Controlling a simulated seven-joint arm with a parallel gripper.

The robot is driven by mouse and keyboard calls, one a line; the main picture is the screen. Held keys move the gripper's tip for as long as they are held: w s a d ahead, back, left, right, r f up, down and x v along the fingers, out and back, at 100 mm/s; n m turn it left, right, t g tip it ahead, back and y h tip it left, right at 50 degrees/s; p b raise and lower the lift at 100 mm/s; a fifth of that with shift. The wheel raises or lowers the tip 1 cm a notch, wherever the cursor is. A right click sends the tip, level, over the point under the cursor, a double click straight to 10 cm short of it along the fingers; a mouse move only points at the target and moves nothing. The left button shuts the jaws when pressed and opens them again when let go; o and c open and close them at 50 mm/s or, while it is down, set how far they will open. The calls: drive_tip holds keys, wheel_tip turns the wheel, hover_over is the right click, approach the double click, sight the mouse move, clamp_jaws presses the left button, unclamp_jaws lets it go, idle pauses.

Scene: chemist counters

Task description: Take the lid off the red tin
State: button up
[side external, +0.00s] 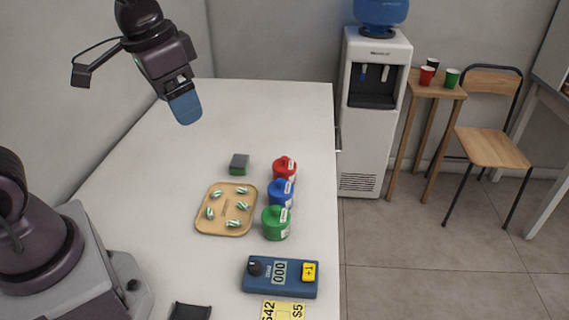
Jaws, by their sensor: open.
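The red tin (285,173) stands upright near the right edge of the white counter, with a red knobbed lid (284,162) on top. It is the farthest back of a row with a blue tin (281,194) and a green tin (276,223), each also lidded. My gripper (184,108) is open and empty, high over the back left of the counter. It is well to the left of the red tin and apart from everything. The gap between its fingers is hard to make out from this side.
A wooden tray (225,230) with several striped sweets lies left of the tins. A small grey-and-green block (239,164) sits behind it. A blue counter device (280,276) and a yellow card (284,311) lie in front. The back of the counter is clear.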

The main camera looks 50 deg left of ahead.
drive_tip(key=w+a+f+m+g, duration=0.1)
drive_tip(key=w+f+m, duration=0.15)
drive_tip(key=w, duration=0.25)
drive_tip(key=w+f+m+g, duration=0.1)
drive_tip(key=w+f+m, duration=0.1)
drive_tip(key=w+m, duration=0.15)
drive_tip(key=m+y, duration=0.1)
drive_tip(key=m, duration=1.7)
approach(285, 158)
wheel_tip(285, 158, down, 4)
drive_tip(key=shift+r, duration=0.2)
drive_tip(key=shift+w+a+f, duration=0.1)
drive_tip(key=shift+a+f, duration=0.1)
drive_tip(key=shift+f, duration=0.85)
drive_tip(key=shift+w+a+f, duration=0.1)
drive_tip(key=shift+a+f, duration=0.1)
drive_tip(key=shift+f, duration=0.85)
drive_tip(key=shift+w+a+f, duration=0.1)
drive_tip(key=shift+a+f, duration=0.05)
drive_tip(key=shift+f, duration=0.85)
drive_tip(key=c, duration=0.8)
drive_tip(key=shift+r, duration=0.1)
